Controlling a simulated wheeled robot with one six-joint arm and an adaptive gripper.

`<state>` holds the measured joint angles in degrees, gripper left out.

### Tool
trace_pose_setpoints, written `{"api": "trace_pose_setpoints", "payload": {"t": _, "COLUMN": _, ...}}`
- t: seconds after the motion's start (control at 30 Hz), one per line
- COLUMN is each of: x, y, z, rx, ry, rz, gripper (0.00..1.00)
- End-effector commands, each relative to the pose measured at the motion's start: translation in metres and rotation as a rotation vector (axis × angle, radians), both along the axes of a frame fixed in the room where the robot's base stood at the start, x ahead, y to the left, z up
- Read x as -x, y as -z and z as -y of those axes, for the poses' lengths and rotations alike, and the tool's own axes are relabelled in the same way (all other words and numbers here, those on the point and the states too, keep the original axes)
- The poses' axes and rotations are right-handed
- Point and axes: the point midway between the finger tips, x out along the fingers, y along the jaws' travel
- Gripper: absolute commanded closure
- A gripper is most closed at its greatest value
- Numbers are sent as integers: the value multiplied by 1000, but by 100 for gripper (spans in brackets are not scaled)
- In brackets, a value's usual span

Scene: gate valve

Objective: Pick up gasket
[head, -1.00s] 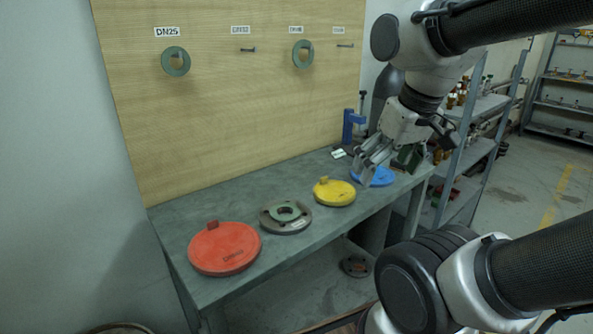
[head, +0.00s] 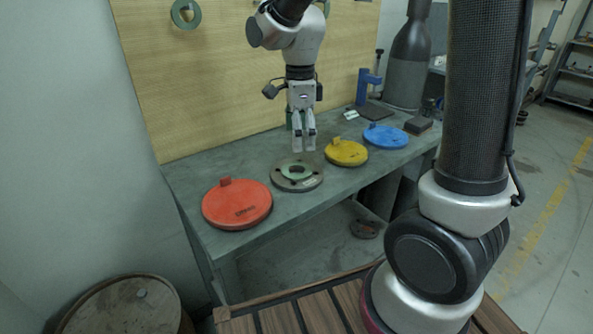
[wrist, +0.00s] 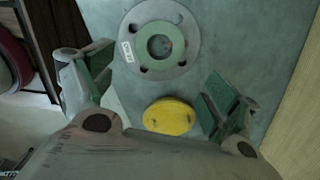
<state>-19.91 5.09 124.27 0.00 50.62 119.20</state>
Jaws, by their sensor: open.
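The gasket (head: 308,174) is a flat green ring. It lies on a grey round flange (head: 277,182) on the workbench, between the red and yellow discs. In the wrist view the gasket (wrist: 180,50) shows whole on the flange (wrist: 128,28), beyond my fingers. My gripper (head: 304,149) points down above the bench, apart from the gasket. In the head view its tips show just above and behind the flange. In the wrist view its two fingers stand wide apart with nothing between them.
A red disc (head: 238,208) lies left of the flange. A yellow disc (head: 346,153) and a blue disc (head: 385,136) lie to its right. A similar green ring (head: 185,14) hangs on the wooden board (head: 200,90). A barrel (head: 125,310) stands at lower left.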

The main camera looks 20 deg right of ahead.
Motion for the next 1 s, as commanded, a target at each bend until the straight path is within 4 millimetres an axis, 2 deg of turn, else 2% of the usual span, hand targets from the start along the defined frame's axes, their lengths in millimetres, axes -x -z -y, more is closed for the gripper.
{"api": "trace_pose_setpoints", "payload": {"t": 0.17, "x": 1, "y": 14, "z": 0, "rx": 1, "ry": 51, "rz": -3, "gripper": 12}}
{"api": "trace_pose_setpoints", "payload": {"t": 0.6, "x": 3, "y": 74, "z": -4, "rx": 1, "ry": 48, "rz": -2, "gripper": 12}}
{"api": "trace_pose_setpoints", "payload": {"t": 1.0, "x": 2, "y": 78, "z": -4, "rx": 0, "ry": 47, "rz": 0, "gripper": 12}}
